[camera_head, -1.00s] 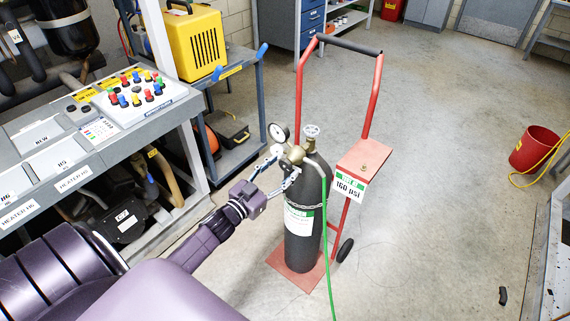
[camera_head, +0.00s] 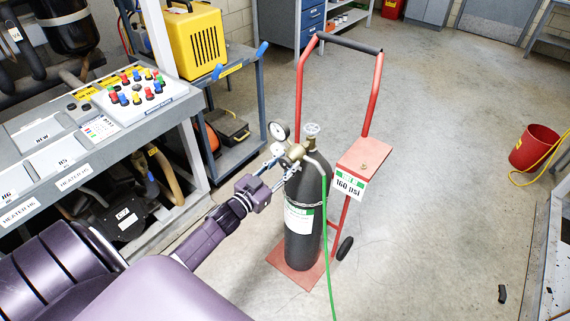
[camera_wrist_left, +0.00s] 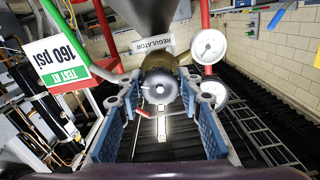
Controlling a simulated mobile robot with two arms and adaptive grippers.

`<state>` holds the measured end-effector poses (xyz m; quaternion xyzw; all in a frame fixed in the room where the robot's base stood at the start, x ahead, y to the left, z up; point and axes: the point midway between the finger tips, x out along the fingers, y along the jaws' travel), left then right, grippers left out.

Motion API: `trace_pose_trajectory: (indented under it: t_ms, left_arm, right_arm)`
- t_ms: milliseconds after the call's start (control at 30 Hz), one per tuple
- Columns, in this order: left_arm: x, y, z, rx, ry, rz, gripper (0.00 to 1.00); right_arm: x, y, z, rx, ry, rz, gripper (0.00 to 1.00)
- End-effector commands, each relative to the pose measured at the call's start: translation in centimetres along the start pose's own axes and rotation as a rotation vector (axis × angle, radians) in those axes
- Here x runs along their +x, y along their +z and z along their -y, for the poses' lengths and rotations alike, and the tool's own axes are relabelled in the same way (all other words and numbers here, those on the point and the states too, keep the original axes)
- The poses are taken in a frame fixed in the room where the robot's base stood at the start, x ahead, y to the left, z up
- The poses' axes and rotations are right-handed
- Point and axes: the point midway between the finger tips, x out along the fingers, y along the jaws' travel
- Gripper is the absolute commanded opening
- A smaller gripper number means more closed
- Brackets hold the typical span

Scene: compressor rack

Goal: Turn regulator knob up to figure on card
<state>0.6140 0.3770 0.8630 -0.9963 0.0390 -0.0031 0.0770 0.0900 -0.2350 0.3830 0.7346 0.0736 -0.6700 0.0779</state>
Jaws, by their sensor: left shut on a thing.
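The brass regulator (camera_head: 297,152) sits on the neck of a dark gas cylinder (camera_head: 302,240). Two white round gauges are on it, an upper gauge (camera_head: 278,131) and a lower gauge (camera_head: 276,149); in the left wrist view they are at right (camera_wrist_left: 208,47), too small to read. The dark round regulator knob (camera_wrist_left: 160,86) faces the left wrist camera. My left gripper (camera_head: 279,171) is shut on the knob, with a blue-padded finger on each side. The card (camera_head: 349,185) reads 160 psi and hangs on the red cart; it shows tilted in the left wrist view (camera_wrist_left: 62,62). My right gripper is out of view.
The red hand cart (camera_head: 370,95) carries the cylinder. A green hose (camera_head: 327,255) runs down its front. A control bench (camera_head: 60,150) and a yellow unit (camera_head: 190,42) on a trolley stand at left. Floor at right is open, with a red bucket (camera_head: 535,147).

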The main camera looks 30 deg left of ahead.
Motion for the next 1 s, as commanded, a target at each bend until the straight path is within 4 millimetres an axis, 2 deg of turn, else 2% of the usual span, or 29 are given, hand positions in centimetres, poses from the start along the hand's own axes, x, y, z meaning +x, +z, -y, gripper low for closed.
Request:
trace_pose_trajectory:
  t_ms: [367,1000]
  left_arm:
    - [0.0,0.1,0.0,0.129,0.000,0.001,0.09]
    - [0.0,0.1,0.1,0.653,0.000,0.001,0.09]
  right_arm:
    - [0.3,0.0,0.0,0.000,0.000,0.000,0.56]
    - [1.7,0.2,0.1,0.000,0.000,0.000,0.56]
